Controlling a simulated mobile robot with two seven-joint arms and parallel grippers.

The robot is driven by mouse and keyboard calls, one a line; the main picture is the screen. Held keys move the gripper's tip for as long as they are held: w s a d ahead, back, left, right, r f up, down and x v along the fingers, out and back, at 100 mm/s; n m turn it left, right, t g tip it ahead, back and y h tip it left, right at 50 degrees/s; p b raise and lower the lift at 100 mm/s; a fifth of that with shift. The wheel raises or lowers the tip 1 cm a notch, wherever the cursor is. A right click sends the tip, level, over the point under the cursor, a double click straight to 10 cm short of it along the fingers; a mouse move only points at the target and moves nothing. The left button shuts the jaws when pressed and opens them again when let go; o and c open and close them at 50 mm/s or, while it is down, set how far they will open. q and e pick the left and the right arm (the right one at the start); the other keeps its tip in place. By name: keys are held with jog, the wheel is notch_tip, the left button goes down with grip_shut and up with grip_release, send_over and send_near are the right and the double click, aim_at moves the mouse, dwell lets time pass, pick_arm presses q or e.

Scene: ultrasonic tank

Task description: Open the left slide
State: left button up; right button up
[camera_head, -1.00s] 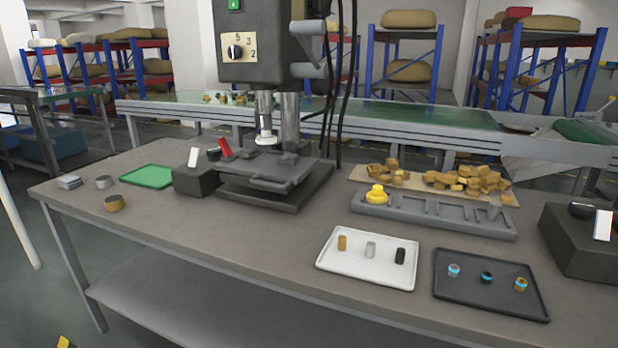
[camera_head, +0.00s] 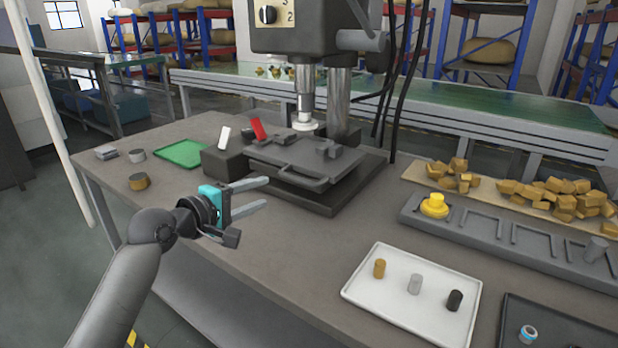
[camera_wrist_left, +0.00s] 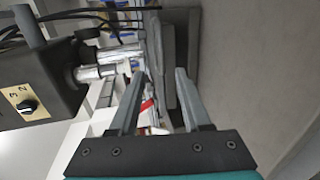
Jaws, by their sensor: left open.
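The press (camera_head: 310,28) stands on the grey workbench. Under its head lies a dark grey slide plate (camera_head: 298,152) with a bar handle (camera_head: 305,180) along its front edge. I take this plate for the left slide; it sits over the press base (camera_head: 340,192). My left gripper (camera_head: 267,194) is open and empty. It is in front and to the left of the handle, apart from it, with its fingers pointing right. In the left wrist view the plate's dark edge (camera_wrist_left: 167,60) shows between and beyond the open fingers (camera_wrist_left: 159,75). My right gripper is out of view.
A dark box (camera_head: 222,160) with a white and a red lever stands left of the slide. A green tray (camera_head: 183,152) lies further left. A white tray (camera_head: 400,312) with small cylinders and a grey fixture (camera_head: 480,230) lie right. The bench front before the press is clear.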

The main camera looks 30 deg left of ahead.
aim_at(296, 180)
pick_arm(q)
jog(key=b+x, duration=0.4)
jog(key=x, duration=0.8)
jog(key=shift+w+a+f, duration=0.1)
jog(key=shift+a, duration=0.05)
jog(key=shift+b+x, duration=0.45)
jog(key=shift+x, duration=0.55)
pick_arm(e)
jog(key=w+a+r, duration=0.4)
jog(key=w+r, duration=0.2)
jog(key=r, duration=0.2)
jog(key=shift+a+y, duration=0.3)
pick_arm(q)
jog(key=shift+c, duration=0.2)
grip_shut()
